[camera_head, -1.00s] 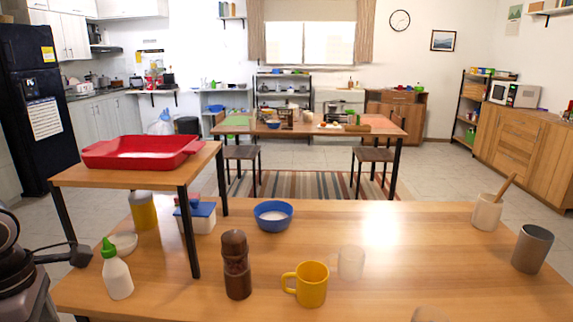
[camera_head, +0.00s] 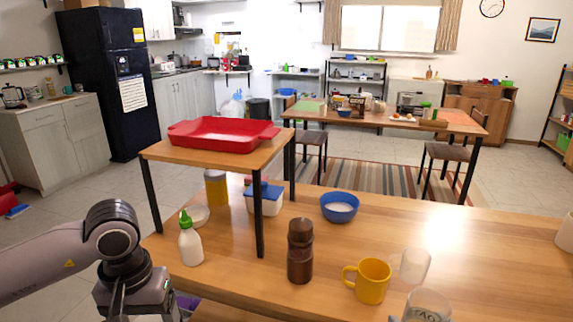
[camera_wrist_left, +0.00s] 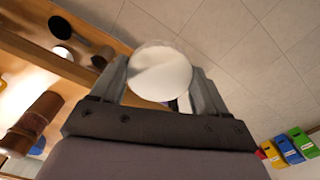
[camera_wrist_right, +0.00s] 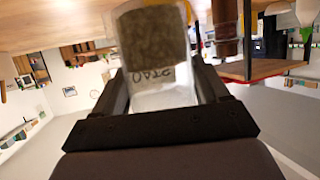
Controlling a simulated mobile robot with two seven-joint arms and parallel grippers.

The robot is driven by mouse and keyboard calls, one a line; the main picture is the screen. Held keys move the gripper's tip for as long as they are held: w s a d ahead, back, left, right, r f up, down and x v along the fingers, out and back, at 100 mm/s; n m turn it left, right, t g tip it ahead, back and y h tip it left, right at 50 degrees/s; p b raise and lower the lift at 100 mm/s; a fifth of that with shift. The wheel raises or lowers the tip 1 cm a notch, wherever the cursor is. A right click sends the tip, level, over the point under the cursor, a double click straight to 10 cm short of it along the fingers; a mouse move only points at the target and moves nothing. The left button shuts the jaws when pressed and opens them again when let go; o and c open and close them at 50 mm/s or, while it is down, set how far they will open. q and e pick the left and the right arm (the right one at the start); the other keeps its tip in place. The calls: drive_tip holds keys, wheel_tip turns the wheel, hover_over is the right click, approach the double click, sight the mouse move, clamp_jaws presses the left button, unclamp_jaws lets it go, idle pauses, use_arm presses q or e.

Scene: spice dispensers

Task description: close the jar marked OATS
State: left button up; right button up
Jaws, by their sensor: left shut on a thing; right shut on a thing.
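The clear jar marked OATS (camera_wrist_right: 155,50) shows in the right wrist view with brownish contents and its lettering upside down. My right gripper (camera_wrist_right: 165,95) is shut on it. A clear jar top with partly cut-off lettering (camera_head: 427,304) shows at the bottom edge of the head view; my right gripper is out of that view. My left gripper (camera_wrist_left: 160,85) is shut on a round white lid (camera_wrist_left: 160,72) with a clear rim, seen face-on in the left wrist view. In the head view my left arm enters at lower left, its gripper (camera_head: 135,312) cut off below. The lid and jar are apart.
The wooden table holds a yellow mug (camera_head: 371,281), a clear glass (camera_head: 412,264), a brown pepper mill (camera_head: 300,250), a blue bowl (camera_head: 340,208) and a green-capped bottle (camera_head: 190,245). A raised shelf with a red tray (camera_head: 220,146) stands at left. The table's middle right is clear.

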use_arm(q)
drive_tip(key=shift+s+d+m, duration=0.15)
drive_tip(key=shift+m, duration=0.45)
use_arm(e)
drive_tip(key=shift+a+r, duration=0.35)
drive_tip(key=shift+r, duration=0.2)
drive_tip(key=s+a+n+g+y, duration=0.2)
drive_tip(key=a+n+y, duration=0.5)
drive_tip(key=a, duration=0.8)
drive_tip(key=shift+a+r+n+g+y, duration=0.45)
drive_tip(key=shift+g+y, duration=0.15)
drive_tip(key=shift+y, duration=0.2)
drive_tip(key=shift+d, duration=0.1)
